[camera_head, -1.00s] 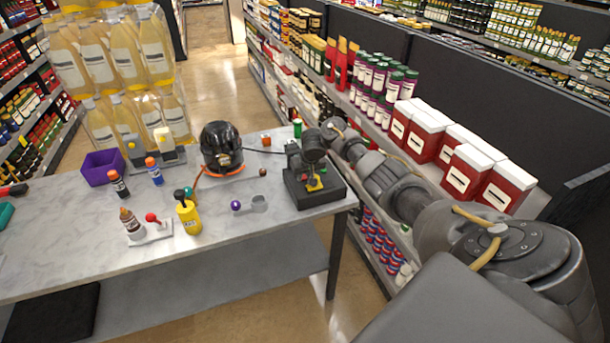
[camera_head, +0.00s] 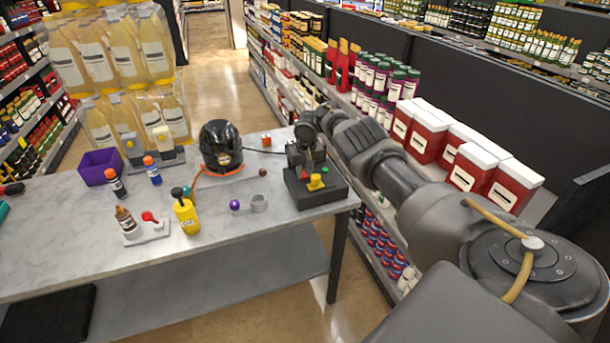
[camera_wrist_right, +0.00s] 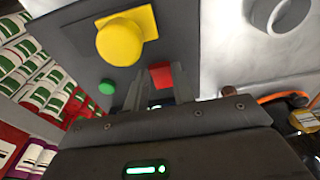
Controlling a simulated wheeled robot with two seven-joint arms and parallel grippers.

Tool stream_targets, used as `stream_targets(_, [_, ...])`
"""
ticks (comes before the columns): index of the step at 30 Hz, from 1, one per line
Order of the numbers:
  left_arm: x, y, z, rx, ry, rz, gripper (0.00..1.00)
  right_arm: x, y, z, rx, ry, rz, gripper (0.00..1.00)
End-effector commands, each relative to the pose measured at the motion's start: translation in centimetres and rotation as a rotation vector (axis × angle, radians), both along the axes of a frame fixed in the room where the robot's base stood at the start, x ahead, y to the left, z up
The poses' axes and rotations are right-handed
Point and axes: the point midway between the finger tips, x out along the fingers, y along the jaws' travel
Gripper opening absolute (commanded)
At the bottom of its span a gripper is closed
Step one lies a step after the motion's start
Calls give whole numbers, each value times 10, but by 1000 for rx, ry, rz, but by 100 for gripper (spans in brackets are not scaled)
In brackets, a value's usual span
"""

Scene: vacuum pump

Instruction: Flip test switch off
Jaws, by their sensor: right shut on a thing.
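A dark control box (camera_head: 322,195) sits at the right end of the table. It has a yellow knob (camera_head: 316,181) on a yellow plate and a green button (camera_head: 324,170). In the right wrist view the yellow knob (camera_wrist_right: 120,38) and green button (camera_wrist_right: 106,87) are close. A small red part (camera_wrist_right: 160,75), which looks like the switch, sits between the fingertips of my right gripper (camera_wrist_right: 152,86). The gripper (camera_head: 304,165) is shut on it at the box's far side. The red part is mostly hidden by the fingers, and its position is unclear. My left gripper is not in view.
A black pump-like device (camera_head: 221,147) with an orange hose stands left of the box.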

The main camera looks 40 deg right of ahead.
Motion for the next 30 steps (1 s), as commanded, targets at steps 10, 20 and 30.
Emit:
stream_targets(10, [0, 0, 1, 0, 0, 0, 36, 1, -1, 2, -2, -1, -1, 37])
stream_targets(20, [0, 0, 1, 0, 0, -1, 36, 1, 1, 1, -1, 0, 2, 47])
stream_targets(30, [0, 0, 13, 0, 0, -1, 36, -4, 1, 47, -1, -4, 2, 47])
